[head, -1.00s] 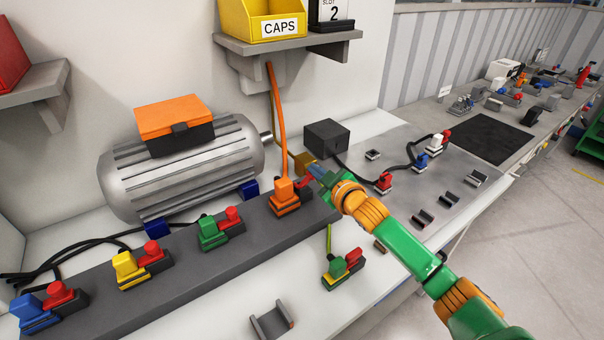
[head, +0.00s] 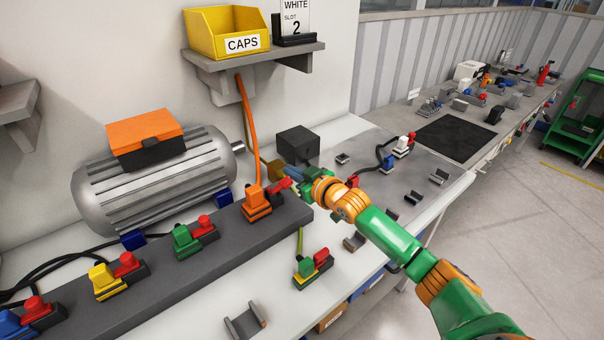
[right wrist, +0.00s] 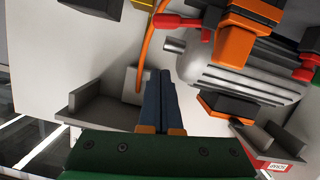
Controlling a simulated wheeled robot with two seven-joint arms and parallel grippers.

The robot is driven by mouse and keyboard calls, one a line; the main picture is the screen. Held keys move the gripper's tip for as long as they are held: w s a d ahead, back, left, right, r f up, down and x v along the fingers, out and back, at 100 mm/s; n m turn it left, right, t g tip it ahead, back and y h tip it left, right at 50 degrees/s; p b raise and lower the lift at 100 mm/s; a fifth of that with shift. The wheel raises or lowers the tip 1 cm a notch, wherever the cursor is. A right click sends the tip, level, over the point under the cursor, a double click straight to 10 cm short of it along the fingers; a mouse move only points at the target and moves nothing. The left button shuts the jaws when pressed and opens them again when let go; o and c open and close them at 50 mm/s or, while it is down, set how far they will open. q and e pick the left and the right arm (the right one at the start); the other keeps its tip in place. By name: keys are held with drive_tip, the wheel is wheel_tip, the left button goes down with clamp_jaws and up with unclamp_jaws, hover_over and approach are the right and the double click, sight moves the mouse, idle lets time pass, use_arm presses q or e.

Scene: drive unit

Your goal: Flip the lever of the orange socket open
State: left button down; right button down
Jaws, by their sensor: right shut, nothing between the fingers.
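The orange socket (head: 257,203) sits at the right end of the dark grey rail, with an orange cable rising from its plug. Its red lever (head: 281,185) sticks out to the right, towards my gripper. My right gripper (head: 290,173) is shut and empty, its blue fingers just beside and behind the lever. I cannot tell in the head view whether they touch it. In the right wrist view, the shut fingers (right wrist: 158,75) are below the red lever (right wrist: 178,21) and the orange socket (right wrist: 247,35), with a visible gap. My left gripper is not in view.
The rail (head: 165,285) also carries green, yellow and blue sockets with red levers. A silver motor (head: 155,185) stands behind it. A black box (head: 297,145) is behind my gripper. A green-yellow connector (head: 312,270) lies in front. A shelf (head: 250,60) hangs above.

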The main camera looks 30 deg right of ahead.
drive_tip(key=b+v, duration=0.1)
drive_tip(key=v, duration=0.6)
drive_tip(key=shift+s, duration=0.45)
drive_tip(key=shift+d+f, duration=0.1)
drive_tip(key=shift+f, duration=0.05)
